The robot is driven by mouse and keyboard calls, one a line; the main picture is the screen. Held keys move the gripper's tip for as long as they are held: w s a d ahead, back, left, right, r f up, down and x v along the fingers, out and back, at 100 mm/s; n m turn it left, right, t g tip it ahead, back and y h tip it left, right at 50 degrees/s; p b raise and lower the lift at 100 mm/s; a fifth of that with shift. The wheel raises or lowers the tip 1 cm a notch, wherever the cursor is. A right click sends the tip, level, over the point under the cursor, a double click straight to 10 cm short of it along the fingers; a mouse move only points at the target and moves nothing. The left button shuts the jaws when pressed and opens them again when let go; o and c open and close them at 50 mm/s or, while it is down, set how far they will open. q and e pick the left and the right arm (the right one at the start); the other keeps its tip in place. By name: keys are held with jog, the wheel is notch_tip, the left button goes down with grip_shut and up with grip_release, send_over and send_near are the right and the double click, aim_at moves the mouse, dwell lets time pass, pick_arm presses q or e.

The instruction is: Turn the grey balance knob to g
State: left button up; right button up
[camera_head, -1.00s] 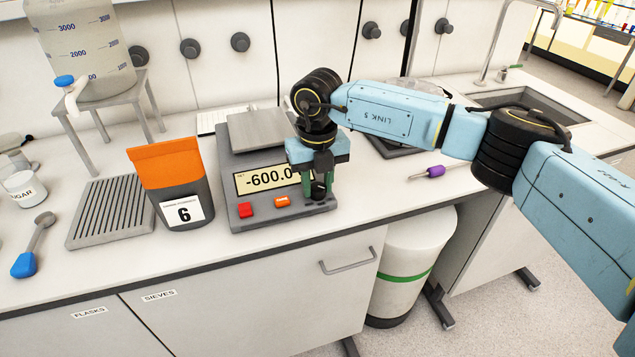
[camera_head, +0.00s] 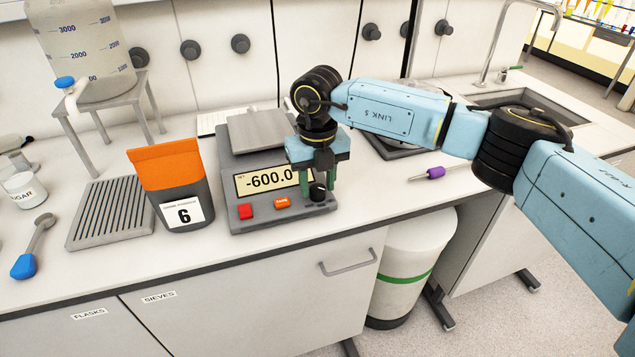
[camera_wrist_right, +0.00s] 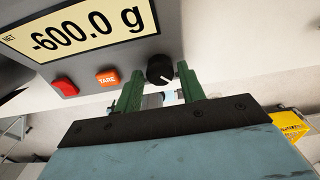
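The balance (camera_head: 236,213) stands on the bench, its display reading -600.0, shown as "-600.0 g" with NET in the right wrist view. The balance knob (camera_head: 318,192) is a dark round dial at the right end of the front panel. In the right wrist view the knob (camera_wrist_right: 160,69) has a white pointer line towards the lower right. My right gripper (camera_head: 318,183) is open at the knob. Its green fingertips (camera_wrist_right: 160,80) are on either side of the knob, with small gaps visible. Depth between fingertips and knob is hard to judge. My left gripper is not in view.
A red button (camera_head: 245,211) and an orange TARE button (camera_head: 282,202) sit left of the knob. An orange-topped pouch (camera_head: 165,168) marked 6 stands left of the balance. A purple-handled tool (camera_head: 435,172) lies to the right. The bench's front edge is close.

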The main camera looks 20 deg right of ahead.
aim_at(317, 188)
notch_tip(317, 188, up, 13)
jog(key=shift+p, duration=0.3)
jog(key=shift+f, duration=0.15)
